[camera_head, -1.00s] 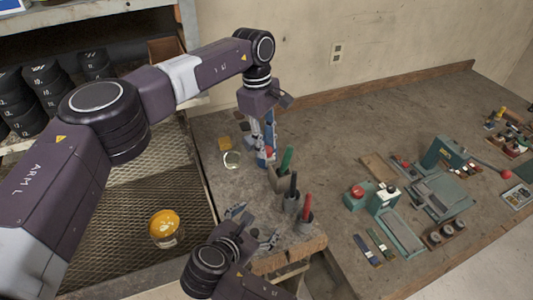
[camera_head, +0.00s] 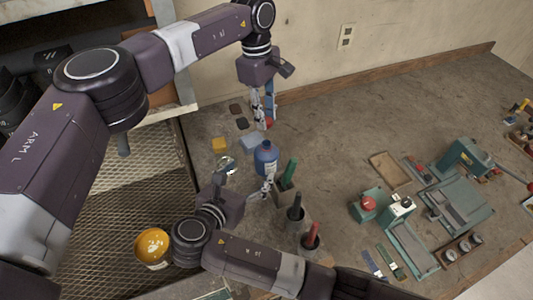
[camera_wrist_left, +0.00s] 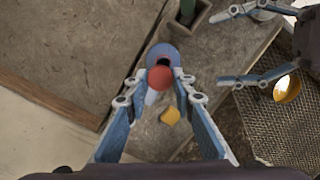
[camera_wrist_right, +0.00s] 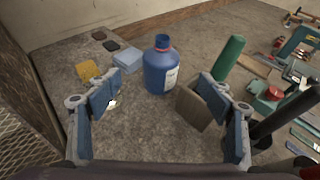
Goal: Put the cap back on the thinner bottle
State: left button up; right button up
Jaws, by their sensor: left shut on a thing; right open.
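The thinner bottle (camera_head: 265,157) is blue with a pale label and stands upright on the bench. Its open, uncapped neck shows in the right wrist view (camera_wrist_right: 162,42). My left gripper (camera_head: 266,120) is shut on the red cap (camera_head: 270,122), held above and apart from the bottle. In the left wrist view the cap (camera_wrist_left: 160,77) overlaps the bottle (camera_wrist_left: 163,52), partly hiding its mouth. My right gripper (camera_head: 249,179) is open and low in front of the bottle. In the right wrist view its fingers (camera_wrist_right: 160,97) are spread to either side, not touching the bottle.
A holder with a green-handled tool (camera_head: 289,173) stands close right of the bottle. Black (camera_head: 296,208) and red (camera_head: 312,236) handles stand nearer. A yellow block (camera_head: 220,145) and dark pads lie left. Green machines (camera_head: 465,160) stand right.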

aim_at(263, 158)
pick_arm(q)
jog(key=shift+s+r, duration=0.35)
jog(key=shift+s, duration=0.4)
jog(key=shift+w+f, duration=0.2)
jog(key=shift+w, duration=0.2)
pick_arm(e)
jog(key=x, duration=1.1)
jog(key=shift+w+d, duration=0.15)
jog(key=shift+c, duration=0.2)
pick_arm(q)
jog(key=shift+s, duration=0.1)
pick_arm(e)
jog(key=shift+c, duration=1.3)
jog(key=c, duration=1.5)
pick_arm(q)
jog(key=shift+f, duration=2.45)
jog(key=shift+f, duration=0.9)
